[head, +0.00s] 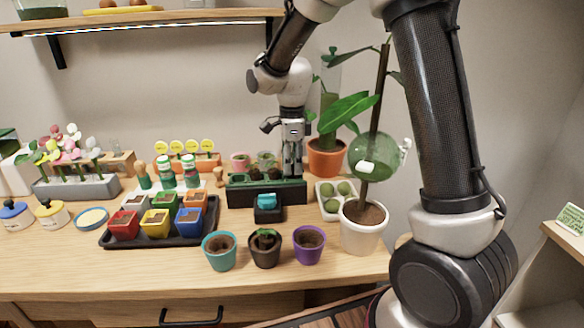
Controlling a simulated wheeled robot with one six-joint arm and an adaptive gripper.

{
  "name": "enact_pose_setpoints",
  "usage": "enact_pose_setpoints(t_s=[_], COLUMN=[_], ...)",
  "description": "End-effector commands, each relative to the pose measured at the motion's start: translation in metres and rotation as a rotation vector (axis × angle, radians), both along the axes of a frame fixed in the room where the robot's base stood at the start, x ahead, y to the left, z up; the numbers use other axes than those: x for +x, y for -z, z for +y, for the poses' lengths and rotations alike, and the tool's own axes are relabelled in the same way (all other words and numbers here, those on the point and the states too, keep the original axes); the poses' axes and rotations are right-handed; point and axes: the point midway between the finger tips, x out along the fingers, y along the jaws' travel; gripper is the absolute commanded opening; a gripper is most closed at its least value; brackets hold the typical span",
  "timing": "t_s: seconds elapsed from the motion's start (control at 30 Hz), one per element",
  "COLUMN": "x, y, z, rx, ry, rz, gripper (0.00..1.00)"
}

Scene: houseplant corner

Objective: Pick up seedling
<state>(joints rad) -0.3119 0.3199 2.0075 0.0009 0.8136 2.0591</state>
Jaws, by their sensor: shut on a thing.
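My gripper (291,172) points down at the right end of a dark seedling tray (240,198), with its fingertips at the tray's top. It is shut on a seedling there, which the fingers hide almost entirely. I cannot tell whether it is clear of its cell. Dark plugs show in the cells to the left. A small dark pot (266,254) at the front holds a green sprout (265,236).
A teal pot (220,258) and a purple pot (309,246) flank the dark pot. A small black box with a blue top (268,206) stands before the tray. A white pot (361,232) with a tall stake and a terracotta pot (326,160) stand right. Coloured pots fill a black tray (120,238).

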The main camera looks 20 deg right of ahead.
Motion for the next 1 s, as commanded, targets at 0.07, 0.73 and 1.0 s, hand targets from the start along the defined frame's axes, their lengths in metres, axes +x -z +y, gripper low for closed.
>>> enact_pose_setpoints(t_s=[0.07, 0.73, 1.0], x=[0.000, -0.138, -0.173], y=[-0.009, -0.027, -0.027], z=[0.000, 0.027, 0.034], rx=[0.000, 0.000, 0.000], ry=[0.000, -0.005, -0.001], rz=[-0.001, 0.000, -0.001], gripper=[0.17, 0.17, 0.17])
